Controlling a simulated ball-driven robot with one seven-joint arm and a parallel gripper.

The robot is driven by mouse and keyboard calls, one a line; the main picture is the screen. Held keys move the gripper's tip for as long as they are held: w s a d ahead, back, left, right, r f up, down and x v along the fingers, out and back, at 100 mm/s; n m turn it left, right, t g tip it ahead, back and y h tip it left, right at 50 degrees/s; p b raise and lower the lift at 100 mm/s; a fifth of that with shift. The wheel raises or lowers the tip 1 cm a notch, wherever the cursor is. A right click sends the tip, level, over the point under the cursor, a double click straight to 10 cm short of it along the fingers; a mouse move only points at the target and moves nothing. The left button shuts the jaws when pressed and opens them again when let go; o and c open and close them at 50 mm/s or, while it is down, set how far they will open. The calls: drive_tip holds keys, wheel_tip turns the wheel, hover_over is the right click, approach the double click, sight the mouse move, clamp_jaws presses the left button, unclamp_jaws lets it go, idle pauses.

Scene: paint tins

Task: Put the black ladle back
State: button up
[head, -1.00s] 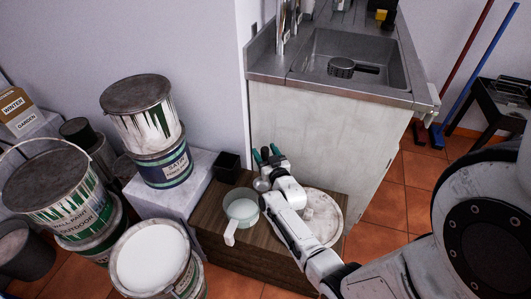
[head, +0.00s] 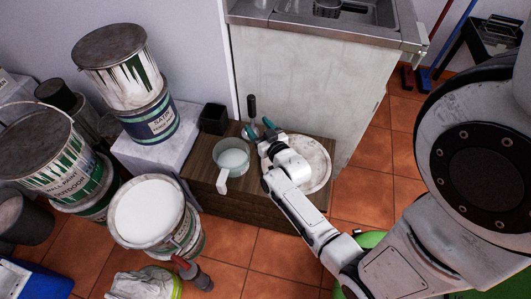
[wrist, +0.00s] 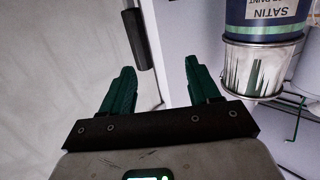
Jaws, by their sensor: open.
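A dark upright handle (head: 251,106), apparently the black ladle's, stands against the cabinet front just beyond my gripper (head: 258,128). Its lower end is hidden by my gripper or too small to make out. In the wrist view the dark handle (wrist: 138,38) shows at the top, beyond and between my two green fingers. My gripper (wrist: 158,85) is open, with nothing between the fingertips. Whether the handle hangs or rests on something cannot be told.
A small black box (head: 213,118) stands left of the handle. Stacked paint tins (head: 150,108) and an open white-paint tin (head: 148,210) stand left.

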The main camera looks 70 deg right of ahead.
drive_tip(key=w+a+f+n+g+y, duration=0.2)
drive_tip(key=a+n+g+y, duration=0.2)
drive_tip(key=a+y, duration=0.75)
drive_tip(key=s+a+r+n+g, duration=0.3)
drive_tip(key=s+a+r+g, duration=0.2)
drive_tip(key=s+a, duration=0.8)
drive_tip(key=a+g, duration=0.1)
drive_tip(key=g, duration=0.1)
drive_tip(key=shift+s+n+g+h, duration=0.25)
drive_tip(key=shift+n+g+h, duration=0.05)
drive_tip(key=shift+n+h, duration=0.1)
